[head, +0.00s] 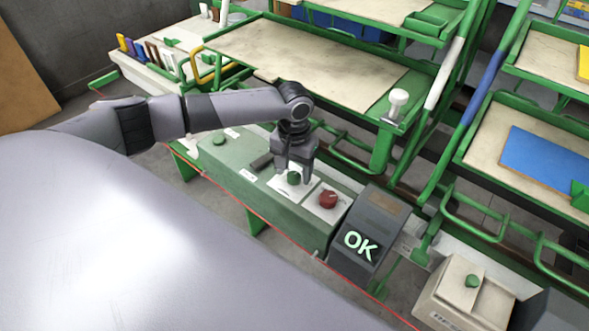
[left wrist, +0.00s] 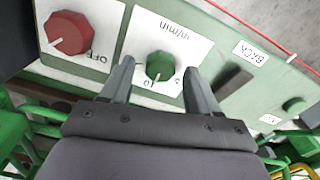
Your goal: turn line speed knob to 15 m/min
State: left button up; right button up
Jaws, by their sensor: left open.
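The line speed knob is a small green knob (head: 294,179) on a white "m/min" plate, on the green control box (head: 237,168). In the left wrist view the green knob (left wrist: 159,66) shows between my fingertips, with the plate upside down and a "10" partly visible near it. I cannot read the knob's exact setting. My left gripper (head: 293,170) points down over the knob, its jaws open with one finger on each side. The left wrist view also shows the open gripper (left wrist: 159,72); I cannot tell whether the fingers touch the knob. My right gripper is out of view.
A red knob (head: 328,199) with an "OFF" mark sits close beside the green one. A dark display (head: 367,232) reading "OK" stands at the box's right end. Green-framed shelves (head: 300,60) rise behind. A beige box (head: 465,290) with a green button is at lower right.

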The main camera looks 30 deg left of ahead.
pick_arm(q)
jog(key=shift+f, duration=0.35)
jog(key=c, duration=1)
jog(key=shift+c, duration=0.2)
jog(key=shift+m, duration=0.3)
jog(key=m, duration=1.1)
jog(key=shift+r+m, duration=0.1)
jog(key=shift+m, duration=0.2)
